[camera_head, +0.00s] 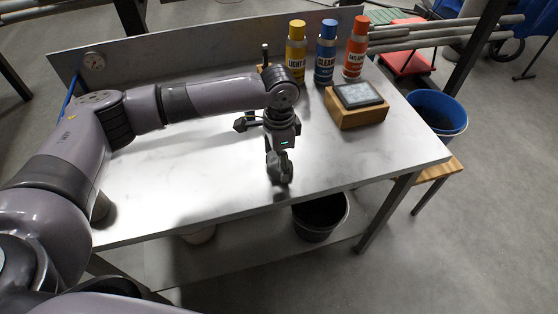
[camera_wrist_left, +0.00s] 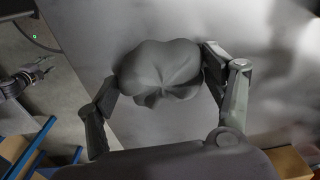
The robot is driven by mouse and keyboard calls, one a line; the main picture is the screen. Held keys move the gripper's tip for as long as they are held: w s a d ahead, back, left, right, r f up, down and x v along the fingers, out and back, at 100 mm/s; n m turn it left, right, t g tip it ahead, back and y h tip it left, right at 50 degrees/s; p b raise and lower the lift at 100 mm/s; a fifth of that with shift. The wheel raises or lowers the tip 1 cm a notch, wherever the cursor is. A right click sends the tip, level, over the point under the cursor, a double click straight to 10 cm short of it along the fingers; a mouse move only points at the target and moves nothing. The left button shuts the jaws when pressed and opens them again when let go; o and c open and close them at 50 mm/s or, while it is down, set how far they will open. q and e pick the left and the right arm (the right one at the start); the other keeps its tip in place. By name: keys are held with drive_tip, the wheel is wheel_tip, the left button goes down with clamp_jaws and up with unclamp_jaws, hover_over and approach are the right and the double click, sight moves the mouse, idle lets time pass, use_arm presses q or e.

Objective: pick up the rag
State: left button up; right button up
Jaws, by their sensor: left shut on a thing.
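The rag (camera_wrist_left: 160,72) is a grey, bunched cloth with folds gathered at its middle, seen in the left wrist view. My left gripper (camera_head: 279,166) is over the front part of the pale worktop (camera_head: 215,180), pointing down. In the left wrist view its two fingers stand on either side of the rag and are shut on it. In the head view the rag is small and hard to tell from the grey fingers. I cannot tell whether it touches the worktop. What looks like my right gripper (camera_wrist_left: 28,80) shows small at the left of the wrist view.
Yellow (camera_head: 296,45), blue (camera_head: 326,52) and orange (camera_head: 356,48) bottles stand at the back right of the worktop. A wooden block with a dark screen (camera_head: 357,105) is in front of them. A black bucket (camera_head: 320,216) is below the front edge; a blue bucket (camera_head: 438,112) stands right.

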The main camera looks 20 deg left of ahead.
use_arm(q)
wheel_tip(320, 180, up, 20)
drive_tip(key=b, duration=0.1)
idle(0.5)
drive_tip(key=o, duration=0.5)
drive_tip(key=c, duration=0.3)
drive_tip(key=shift+c, duration=0.4)
